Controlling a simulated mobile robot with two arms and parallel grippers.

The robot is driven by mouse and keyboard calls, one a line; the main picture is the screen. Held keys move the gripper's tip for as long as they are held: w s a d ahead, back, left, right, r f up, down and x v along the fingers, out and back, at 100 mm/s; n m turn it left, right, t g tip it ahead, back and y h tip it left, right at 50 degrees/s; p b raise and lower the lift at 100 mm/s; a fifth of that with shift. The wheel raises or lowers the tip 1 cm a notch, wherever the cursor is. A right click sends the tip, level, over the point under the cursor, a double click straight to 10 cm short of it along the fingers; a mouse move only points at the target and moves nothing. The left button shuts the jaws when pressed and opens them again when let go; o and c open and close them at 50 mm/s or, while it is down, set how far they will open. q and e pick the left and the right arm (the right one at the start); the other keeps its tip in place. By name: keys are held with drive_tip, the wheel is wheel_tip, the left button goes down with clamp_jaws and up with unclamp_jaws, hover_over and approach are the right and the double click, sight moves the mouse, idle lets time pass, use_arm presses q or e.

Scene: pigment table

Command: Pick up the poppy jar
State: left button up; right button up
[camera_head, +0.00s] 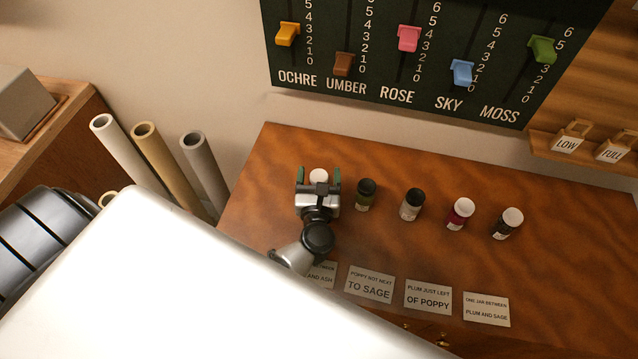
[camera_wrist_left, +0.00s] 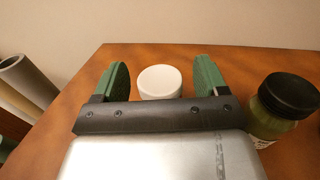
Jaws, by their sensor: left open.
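A row of several small jars stands on the brown table. No jar label is legible, so I cannot read which is the poppy jar. My left gripper (camera_head: 319,175) is open, its green fingers on either side of the leftmost jar's white lid (camera_head: 319,174). In the left wrist view this white lid (camera_wrist_left: 160,81) shows between the fingers with a gap on each side; its body is hidden. To its right stand an olive jar with a black lid (camera_head: 366,195), a pale jar with a black lid (camera_head: 411,205), a magenta jar (camera_head: 460,214) and a dark jar with a white lid (camera_head: 508,224).
Clue cards lie along the table's front; one (camera_head: 428,298) reads "plum just left of poppy", another (camera_head: 370,285) "poppy not next to sage". The slider board (camera_head: 400,50) hangs behind. Tall tubes (camera_head: 205,170) stand left of the table (camera_head: 590,270), whose right side is clear.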

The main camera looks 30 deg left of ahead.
use_arm(q)
drive_tip(key=shift+s, duration=0.1)
drive_tip(key=c, duration=1.1)
drive_tip(key=shift+r, duration=0.1)
